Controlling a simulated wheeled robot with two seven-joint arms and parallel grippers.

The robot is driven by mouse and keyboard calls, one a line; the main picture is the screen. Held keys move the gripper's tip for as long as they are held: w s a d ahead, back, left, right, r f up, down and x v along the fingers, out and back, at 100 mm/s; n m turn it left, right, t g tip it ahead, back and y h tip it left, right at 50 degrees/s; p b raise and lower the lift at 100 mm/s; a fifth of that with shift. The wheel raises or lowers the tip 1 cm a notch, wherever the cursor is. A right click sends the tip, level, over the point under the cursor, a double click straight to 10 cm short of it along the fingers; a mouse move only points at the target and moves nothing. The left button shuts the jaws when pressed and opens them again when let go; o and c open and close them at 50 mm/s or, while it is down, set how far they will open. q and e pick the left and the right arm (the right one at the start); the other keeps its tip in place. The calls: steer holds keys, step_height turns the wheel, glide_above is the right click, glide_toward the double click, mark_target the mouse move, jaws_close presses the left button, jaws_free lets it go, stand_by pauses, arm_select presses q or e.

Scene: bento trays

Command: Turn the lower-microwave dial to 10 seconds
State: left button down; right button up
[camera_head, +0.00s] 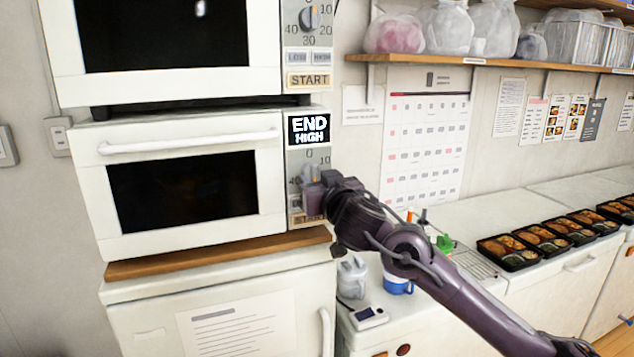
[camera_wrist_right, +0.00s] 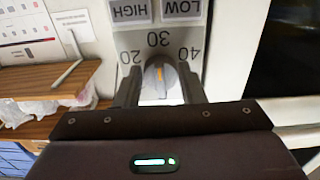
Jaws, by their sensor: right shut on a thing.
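The lower microwave (camera_head: 190,140) has a white door, a dark window and a display reading END HIGH (camera_head: 309,129). Its dial is hidden behind my right gripper (camera_head: 312,190) in the head view. In the right wrist view the dial (camera_wrist_right: 160,76) is a grey-white knob with an orange pointer mark, below the printed 20, 30 and 40, which appear upside down. My right gripper (camera_wrist_right: 160,92) is shut on the dial, a finger on each side. The exact value that the mark points to is hard to tell. My left gripper is not in view.
The upper microwave (camera_head: 165,85) sits directly above. Below the lower microwave are a wooden board (camera_head: 220,254) and a white cabinet (camera_head: 225,310). On the right, a counter holds several bento trays (camera_head: 510,252) and a blue cup (camera_head: 398,285). A shelf (camera_head: 480,62) holds bags above.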

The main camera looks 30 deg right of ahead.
steer(key=n+b, duration=0.1)
steer(key=n, duration=0.4)
steer(key=shift+d+n+b, duration=0.2)
steer(key=shift+n+b, duration=0.15)
steer(key=shift+n, duration=0.05)
steer(key=n+b, duration=0.1)
steer(key=n, duration=0.4)
steer(key=shift+d+r, duration=0.15)
steer(key=n, duration=0.2)
steer(key=n+b, duration=0.1)
steer(key=n, duration=0.1)
steer(key=n+b, duration=0.1)
steer(key=n, duration=0.1)
steer(key=shift+s+d+r+n, duration=0.1)
steer(key=shift+r+n, duration=0.15)
steer(key=shift+n, duration=0.15)
steer(key=n, duration=0.3)
steer(key=n+b, duration=0.1)
steer(key=n, duration=0.1)
steer(key=shift+r+n, duration=0.2)
steer(key=shift+n, duration=0.2)
steer(key=o, duration=1)
